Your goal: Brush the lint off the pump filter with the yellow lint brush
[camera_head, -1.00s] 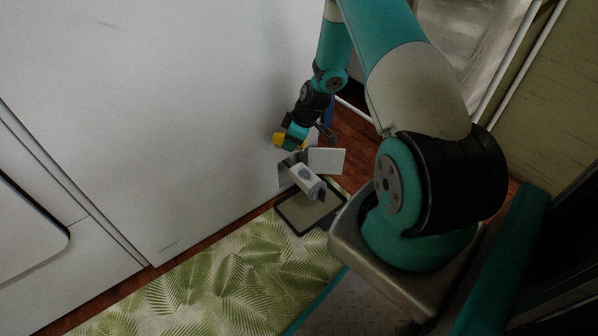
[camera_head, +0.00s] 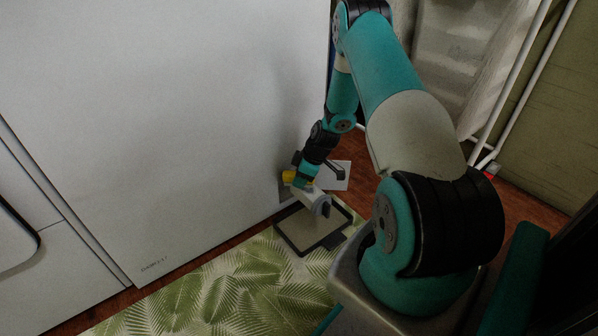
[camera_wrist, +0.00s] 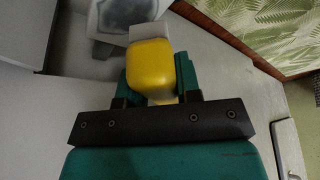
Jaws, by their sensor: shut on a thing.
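The yellow lint brush (camera_wrist: 150,68) is held between the two green fingers of my gripper (camera_wrist: 158,78) in the wrist view. Its pale head (camera_wrist: 149,32) points up the picture toward the pump filter (camera_wrist: 122,12), a whitish body with a grey, lint-like patch. The head overlaps the filter's lower edge there; I cannot tell whether they touch. In the head view my gripper (camera_head: 304,172) is low beside the white appliance, with the yellow brush (camera_head: 288,176) at its left. The filter (camera_head: 316,203), pale with a grey end, is just below it and partly hidden.
A dark-rimmed tray (camera_head: 334,239) lies on the floor below the filter. A white panel (camera_head: 334,178) stands behind my gripper. The large white appliance (camera_head: 170,120) is close on the left. A leaf-patterned mat (camera_head: 225,292) covers the floor in front.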

